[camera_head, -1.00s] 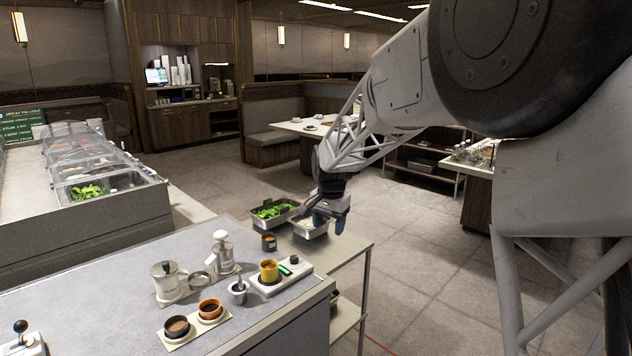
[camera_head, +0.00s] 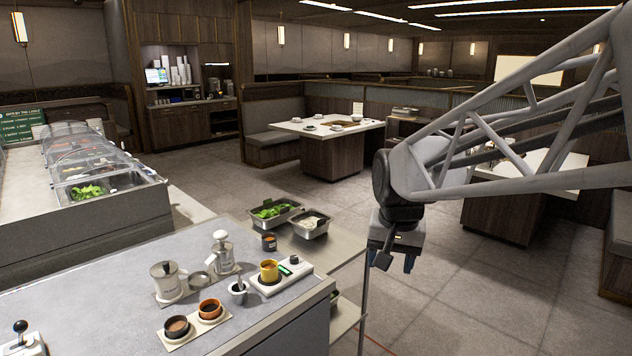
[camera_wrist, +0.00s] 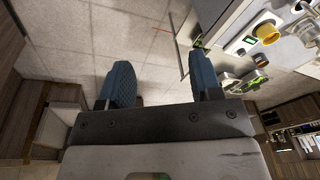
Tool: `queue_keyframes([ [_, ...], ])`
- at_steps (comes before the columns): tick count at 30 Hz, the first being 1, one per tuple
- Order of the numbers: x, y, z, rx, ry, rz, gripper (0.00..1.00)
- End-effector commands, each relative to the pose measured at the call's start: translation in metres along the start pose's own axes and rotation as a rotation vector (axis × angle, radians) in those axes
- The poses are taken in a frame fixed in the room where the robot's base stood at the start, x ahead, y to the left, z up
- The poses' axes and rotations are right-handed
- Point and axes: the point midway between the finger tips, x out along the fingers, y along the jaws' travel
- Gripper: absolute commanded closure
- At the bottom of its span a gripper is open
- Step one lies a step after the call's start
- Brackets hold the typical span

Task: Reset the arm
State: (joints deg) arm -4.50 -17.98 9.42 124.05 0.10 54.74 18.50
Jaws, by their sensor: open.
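My gripper (camera_head: 396,260) hangs over the open floor to the right of the counter and points downward. It is apart from everything around it. In the wrist view my gripper (camera_wrist: 160,85) shows two blue fingers spread wide, with only floor tiles between them, so it is open and empty. The counter (camera_head: 110,290) stands to its left.
Steel pans of greens (camera_head: 272,211) and of pale food (camera_head: 310,226) sit on the side shelf (camera_head: 345,265). The floor (camera_head: 470,270) to the right is clear.

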Motion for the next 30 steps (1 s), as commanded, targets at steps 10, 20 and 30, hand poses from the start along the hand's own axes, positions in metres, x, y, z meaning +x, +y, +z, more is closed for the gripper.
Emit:
queue_keyframes([
  [10, -0.006, 0.047, 0.087, -0.096, 0.030, 0.004, 0.41],
  [20, 0.003, 0.082, 0.165, -0.185, 0.055, 0.011, 0.41],
  [30, 0.011, 0.096, 0.199, -0.227, 0.065, 0.017, 0.41],
])
